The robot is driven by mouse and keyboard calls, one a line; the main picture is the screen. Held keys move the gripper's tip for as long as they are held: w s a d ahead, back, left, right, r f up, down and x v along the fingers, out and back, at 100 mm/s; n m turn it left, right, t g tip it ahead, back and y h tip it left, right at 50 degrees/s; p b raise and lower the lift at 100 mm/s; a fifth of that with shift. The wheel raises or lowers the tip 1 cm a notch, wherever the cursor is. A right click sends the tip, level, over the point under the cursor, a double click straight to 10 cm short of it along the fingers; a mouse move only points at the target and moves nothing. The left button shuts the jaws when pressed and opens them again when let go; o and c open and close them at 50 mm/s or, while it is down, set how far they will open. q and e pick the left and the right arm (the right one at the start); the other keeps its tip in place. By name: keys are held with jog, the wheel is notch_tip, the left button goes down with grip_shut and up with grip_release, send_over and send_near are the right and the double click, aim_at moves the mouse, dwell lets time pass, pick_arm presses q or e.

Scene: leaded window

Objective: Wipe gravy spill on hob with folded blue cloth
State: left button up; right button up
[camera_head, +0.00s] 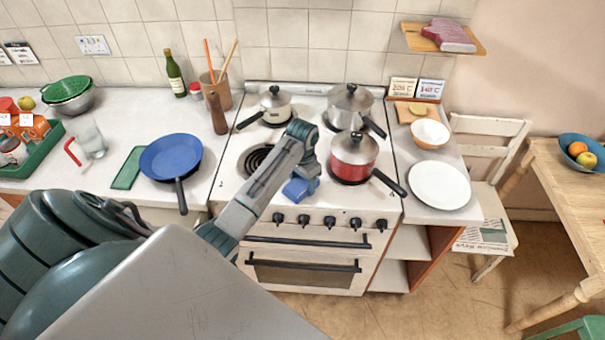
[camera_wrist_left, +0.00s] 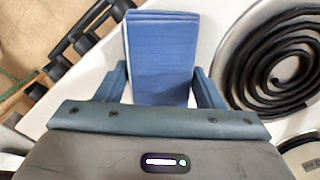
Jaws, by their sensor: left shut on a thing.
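The folded blue cloth (camera_head: 301,190) is at the front middle of the white hob (camera_head: 232,173), just above the knobs. My left gripper (camera_head: 306,178) reaches down over the hob and is shut on the cloth. In the left wrist view the cloth (camera_wrist_left: 162,55) fills the space between the two fingers of my left gripper (camera_wrist_left: 164,88). I cannot tell whether the cloth touches the hob. No gravy spill shows; my arm and the cloth hide part of the hob. My right gripper is not in view.
A red pot (camera_head: 354,155) stands close right of the cloth, its handle pointing front right. A bare coil burner (camera_head: 258,160) lies to the left. Two pots (camera_head: 275,104) (camera_head: 349,106) stand on the back burners. A blue frying pan (camera_head: 171,157) lies on the left counter.

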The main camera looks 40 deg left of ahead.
pick_arm(q)
jog(key=shift+w+r, duration=0.1)
jog(key=shift+r, duration=2.35)
jog(key=shift+r, duration=1.5)
